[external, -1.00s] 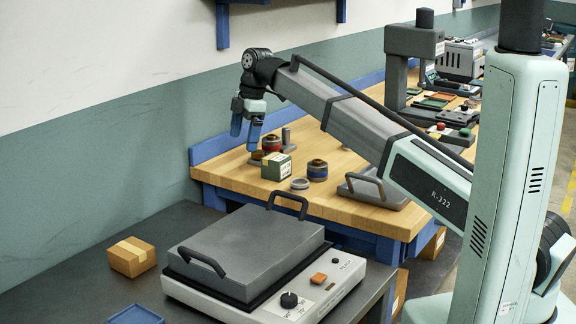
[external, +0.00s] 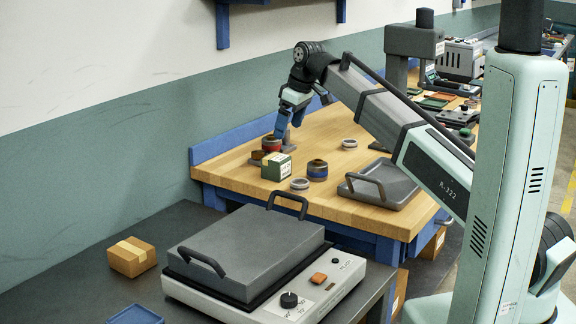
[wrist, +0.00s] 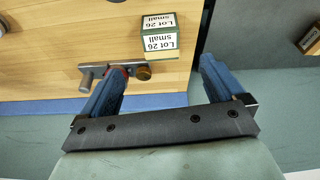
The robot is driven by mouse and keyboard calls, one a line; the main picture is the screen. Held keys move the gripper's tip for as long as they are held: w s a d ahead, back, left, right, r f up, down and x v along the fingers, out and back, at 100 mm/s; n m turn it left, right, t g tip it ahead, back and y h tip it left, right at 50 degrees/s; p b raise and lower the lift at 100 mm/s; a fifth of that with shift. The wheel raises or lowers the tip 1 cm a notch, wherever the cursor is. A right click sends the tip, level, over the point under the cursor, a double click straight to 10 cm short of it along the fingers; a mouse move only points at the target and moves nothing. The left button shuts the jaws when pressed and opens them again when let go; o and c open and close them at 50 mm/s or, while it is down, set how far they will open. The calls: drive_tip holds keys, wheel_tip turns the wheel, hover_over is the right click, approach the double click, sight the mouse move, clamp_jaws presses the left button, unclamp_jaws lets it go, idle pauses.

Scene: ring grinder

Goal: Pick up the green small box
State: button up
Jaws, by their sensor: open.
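The green small box (external: 276,168) stands on the wooden workbench, near its left front edge. It has a white top with a label; in the wrist view the box (wrist: 158,36) reads "Lot 26 small" and lies ahead of the fingers, above the middle of the picture. My gripper (external: 287,125) is above the back of the bench, beyond the box, with its blue fingers pointing down. In the wrist view the fingers (wrist: 162,66) are spread wide with nothing held between them. The box is apart from both fingers.
A grey stand with a post and a red-banded part (external: 271,143) is just behind the box. A blue-banded part (external: 317,170) and a grey ring (external: 300,184) lie to its right. A handled grey plate (external: 378,186) is farther right. A grey-lidded machine (external: 250,255) stands in front.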

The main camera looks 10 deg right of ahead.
sight(276, 157)
drive_tip(key=shift+m, duration=0.5)
drive_tip(key=x, duration=0.8)
drive_tip(key=shift+a+f, duration=0.1)
drive_tip(key=shift+f, duration=0.1)
drive_tip(key=shift+a+x, duration=0.15)
drive_tip(key=shift+x, duration=1.2)
drive_tip(key=shift+a+x, duration=0.15)
drive_tip(key=shift+x, duration=1.2)
drive_tip(key=shift+w+r, duration=0.15)
drive_tip(key=c, duration=1.3)
drive_tip(key=shift+r, duration=0.1)
